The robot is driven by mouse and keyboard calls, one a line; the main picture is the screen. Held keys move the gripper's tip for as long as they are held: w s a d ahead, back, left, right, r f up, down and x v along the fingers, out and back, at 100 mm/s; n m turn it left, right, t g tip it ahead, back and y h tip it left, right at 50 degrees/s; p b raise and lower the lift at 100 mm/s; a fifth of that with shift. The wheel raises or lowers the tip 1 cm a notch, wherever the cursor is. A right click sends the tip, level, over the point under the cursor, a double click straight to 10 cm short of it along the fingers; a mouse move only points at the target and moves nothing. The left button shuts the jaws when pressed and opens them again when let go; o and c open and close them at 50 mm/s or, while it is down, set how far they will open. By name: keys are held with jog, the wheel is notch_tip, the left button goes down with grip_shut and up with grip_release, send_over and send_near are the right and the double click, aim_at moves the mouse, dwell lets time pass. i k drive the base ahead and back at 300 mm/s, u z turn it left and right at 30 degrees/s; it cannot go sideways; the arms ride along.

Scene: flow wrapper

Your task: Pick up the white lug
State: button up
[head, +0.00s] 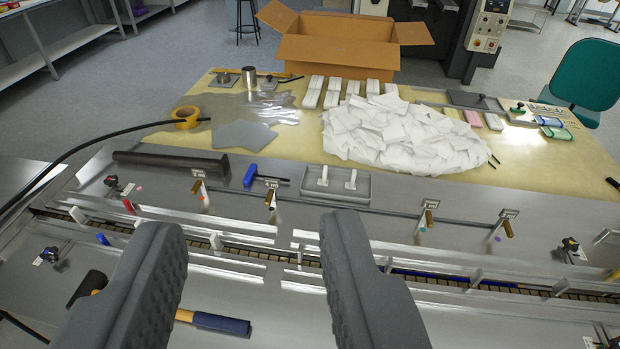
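Two small white lugs, left (323,177) and right (350,180), stand in a shallow grey tray (335,197) on the machine's metal deck, near the middle of the picture. Other pale upright pieces show along the conveyor channel; I cannot tell whether they are lugs too. My gripper (257,240) is open, with its two dark grey ribbed fingers wide apart in the foreground. Nothing is between the fingers. The tray is beyond the fingertips, apart from them.
A black roller (172,163) and a blue-handled tool (262,177) lie left of the tray. Brass-coloured handles (429,218) rise from the deck. Behind are a heap of white packets (400,135) and a cardboard box (340,50). A mallet-like tool (220,323) lies below the fingers.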

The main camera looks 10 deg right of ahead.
aim_at(324, 181)
jog(key=u, duration=0.1)
jog(key=i, duration=1)
jog(key=z, duration=0.05)
